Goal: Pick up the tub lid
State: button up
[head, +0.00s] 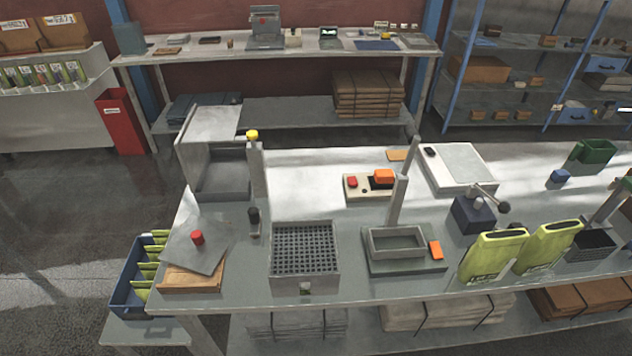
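A flat grey lid with a red knob (197,238) lies at the left end of the workbench; I take it as the tub lid (188,255). It rests over a brown wooden board (190,281) and looks slightly tilted. An open grey box (222,172) stands behind it, with a raised pale panel and a yellow knob on a post at its right. I cannot tell whether this box is the tub. My gripper is not in view.
A grid-topped box (305,262) stands right of the lid, and a small post with a dark knob (253,216) stands between them. A blue crate of green packets (136,275) sits lower left. Green pouches (492,256) stand at right. The bench (310,174) has bare patches behind.

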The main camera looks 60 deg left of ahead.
aim_at(199, 244)
jog(key=u, duration=3.1)
jog(key=i+l+z, duration=0.2)
jog(key=z, duration=0.15)
jog(key=i+l+z, duration=0.1)
jog(key=i+z, duration=0.25)
jog(key=i, duration=0.1)
